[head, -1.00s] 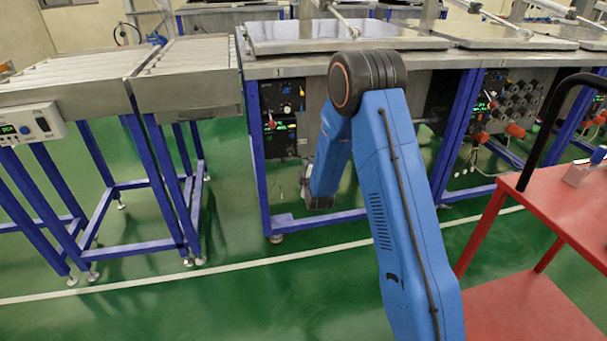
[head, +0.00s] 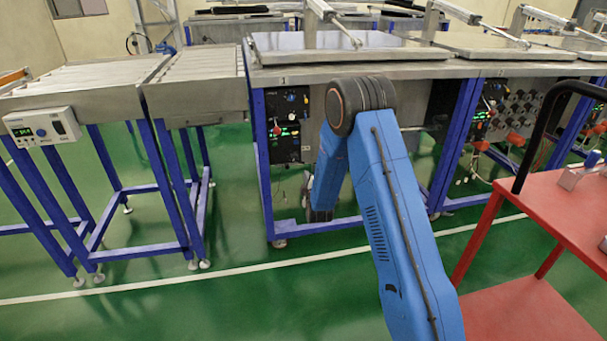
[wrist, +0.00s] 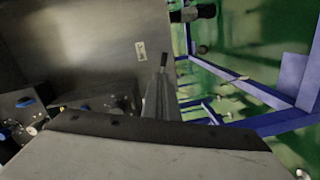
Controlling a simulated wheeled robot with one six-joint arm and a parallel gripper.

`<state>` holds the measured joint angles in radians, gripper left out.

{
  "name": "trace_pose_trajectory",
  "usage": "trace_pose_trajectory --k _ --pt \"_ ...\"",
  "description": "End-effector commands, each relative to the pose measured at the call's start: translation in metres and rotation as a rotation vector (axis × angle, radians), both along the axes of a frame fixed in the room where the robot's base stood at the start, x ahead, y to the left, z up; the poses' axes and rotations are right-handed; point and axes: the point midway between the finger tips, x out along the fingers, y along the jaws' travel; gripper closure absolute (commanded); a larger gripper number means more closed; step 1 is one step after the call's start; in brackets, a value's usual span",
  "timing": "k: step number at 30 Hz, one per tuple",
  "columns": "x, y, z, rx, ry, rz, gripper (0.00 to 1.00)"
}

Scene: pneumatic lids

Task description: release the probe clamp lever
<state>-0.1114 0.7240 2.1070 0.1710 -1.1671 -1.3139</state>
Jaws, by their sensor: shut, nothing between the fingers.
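No part is clearly readable as the probe clamp lever. In the head view my gripper (head: 319,214) hangs low under the bench edge, mostly hidden by my blue arm. A black cylindrical part (wrist: 190,14) shows near the top of the wrist view, right of the fingertips; I cannot tell what it is.
Blue bench legs and rails (wrist: 270,122) stand to the right in the wrist view. A panel with a blue knob (wrist: 26,102) is at its left. A red cart (head: 560,205) stands at the right of the head view. Green floor (head: 150,300) is open in front.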

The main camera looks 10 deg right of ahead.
Motion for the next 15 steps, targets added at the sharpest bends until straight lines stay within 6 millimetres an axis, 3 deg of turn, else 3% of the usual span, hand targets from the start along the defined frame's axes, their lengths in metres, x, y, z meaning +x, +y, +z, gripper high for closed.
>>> trace_pose_trajectory --k 7,15 --pt "0.029 0.006 -0.034 0.006 -0.191 -0.043 1.00" --pt "0.034 0.012 -0.074 0.001 -0.406 -0.088 1.00"
